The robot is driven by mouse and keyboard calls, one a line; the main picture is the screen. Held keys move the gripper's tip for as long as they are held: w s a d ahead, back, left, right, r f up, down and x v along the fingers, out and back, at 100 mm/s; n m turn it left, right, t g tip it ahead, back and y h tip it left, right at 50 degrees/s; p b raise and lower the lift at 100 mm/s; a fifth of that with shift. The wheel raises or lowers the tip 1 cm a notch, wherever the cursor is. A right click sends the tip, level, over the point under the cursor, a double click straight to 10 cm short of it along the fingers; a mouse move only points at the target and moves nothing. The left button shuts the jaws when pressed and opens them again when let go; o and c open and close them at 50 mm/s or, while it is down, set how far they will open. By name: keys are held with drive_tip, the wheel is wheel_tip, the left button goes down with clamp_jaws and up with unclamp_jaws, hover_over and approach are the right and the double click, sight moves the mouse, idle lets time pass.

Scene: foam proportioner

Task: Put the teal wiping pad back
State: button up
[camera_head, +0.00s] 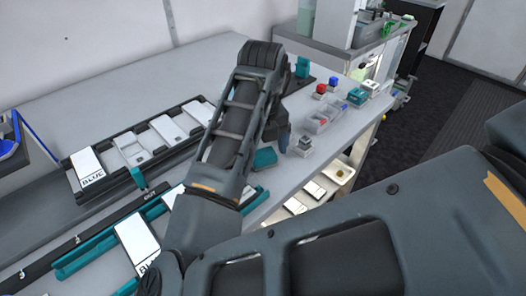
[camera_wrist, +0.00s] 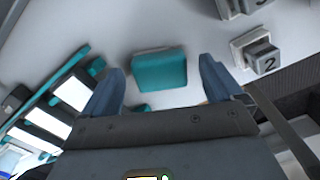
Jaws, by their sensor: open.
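The teal wiping pad (camera_wrist: 160,71) lies on the light grey tabletop in the wrist view, as a rounded block. My gripper (camera_wrist: 161,75) is open, with its two blue-grey fingers apart and the pad showing between and beyond their tips. I see no contact between fingers and pad. In the head view a teal block (camera_head: 265,157), which looks like the same pad, shows beside my gripper (camera_head: 281,138), partly covered by my arm. The fingertips are hard to make out there. I cannot tell which spot is the pad's own place.
A grey block marked 2 (camera_wrist: 262,56) stands right of the pad. Teal rails with white cards (camera_wrist: 72,91) lie to the left. A black rack (camera_head: 140,155) holds white trays. Clear bins (camera_head: 318,121) and a teal box (camera_head: 357,97) stand farther back.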

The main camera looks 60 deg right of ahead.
wheel_tip(320, 180, up, 11)
drive_tip(key=shift+f, duration=0.15)
drive_tip(key=s+d+r+n+t+h, duration=0.1)
drive_tip(key=d+r+n+h, duration=0.2)
drive_tip(key=d+n+h, duration=0.45)
drive_tip(key=s+d+r+n+t+h, duration=0.1)
drive_tip(key=d+r+n+t+h, duration=0.15)
drive_tip(key=d+n+h, duration=0.5)
drive_tip(key=n+t+y, duration=0.9)
drive_tip(key=n+t, duration=0.2)
drive_tip(key=n, duration=1.3)
approach(263, 152)
drive_tip(key=w+d+r, duration=0.2)
drive_tip(key=w+r, duration=0.2)
drive_tip(key=r, duration=0.1)
drive_tip(key=s+a+f+n+y, duration=0.1)
drive_tip(key=s+a+n+y, duration=0.3)
drive_tip(key=s+a, duration=1.3)
drive_tip(key=shift+s+a+f+n+y, duration=0.15)
drive_tip(key=shift+s+a+n+y, duration=0.15)
drive_tip(key=shift+s+y, duration=0.65)
